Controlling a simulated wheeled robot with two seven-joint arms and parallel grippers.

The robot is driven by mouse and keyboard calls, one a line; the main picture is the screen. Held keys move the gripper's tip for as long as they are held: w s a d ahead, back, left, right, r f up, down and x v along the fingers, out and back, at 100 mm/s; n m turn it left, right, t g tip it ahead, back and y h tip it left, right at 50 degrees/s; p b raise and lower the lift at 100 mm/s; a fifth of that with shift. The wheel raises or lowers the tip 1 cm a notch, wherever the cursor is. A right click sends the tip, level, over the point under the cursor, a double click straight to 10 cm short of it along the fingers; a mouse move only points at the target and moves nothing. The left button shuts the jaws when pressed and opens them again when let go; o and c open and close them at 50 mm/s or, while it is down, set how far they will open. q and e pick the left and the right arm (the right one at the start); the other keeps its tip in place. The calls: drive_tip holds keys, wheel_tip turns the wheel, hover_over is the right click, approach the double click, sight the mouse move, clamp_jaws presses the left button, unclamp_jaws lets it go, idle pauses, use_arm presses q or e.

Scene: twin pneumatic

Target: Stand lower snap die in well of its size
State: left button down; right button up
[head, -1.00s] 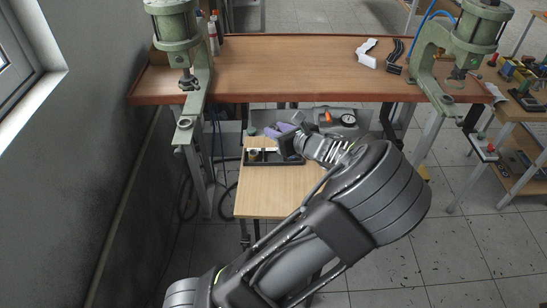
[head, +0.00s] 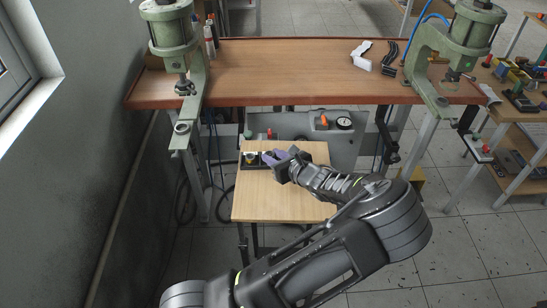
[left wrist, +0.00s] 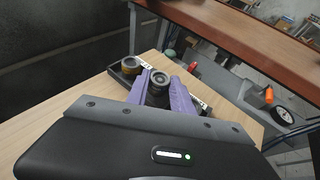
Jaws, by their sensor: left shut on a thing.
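My left gripper (head: 268,157) has purple fingers and is over the small wooden side table. In the left wrist view its fingers (left wrist: 160,92) are shut on a dark grey round die (left wrist: 160,78) with a ringed top. The die looks about upright, at the black tray (left wrist: 118,73). I cannot tell whether it touches the tray or sits in a well. The gripper hides much of the tray. My right gripper is not in view.
The side table (head: 255,205) is clear in front of the tray. Behind it stands the brown workbench (head: 285,70), with green presses at left (head: 168,35) and right (head: 470,40). A grey unit with a gauge (head: 344,123) is under the bench.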

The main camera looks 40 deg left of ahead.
use_arm(q)
drive_tip(key=shift+f, duration=0.4)
drive_tip(key=shift+f, duration=0.1)
drive_tip(key=c, duration=1.1)
unclamp_jaws()
drive_tip(key=shift+s+d+r, duration=0.1)
drive_tip(key=shift+d+r, duration=0.15)
drive_tip(key=shift+d, duration=0.2)
drive_tip(key=b+v, duration=0.2)
drive_tip(key=v, duration=0.9)
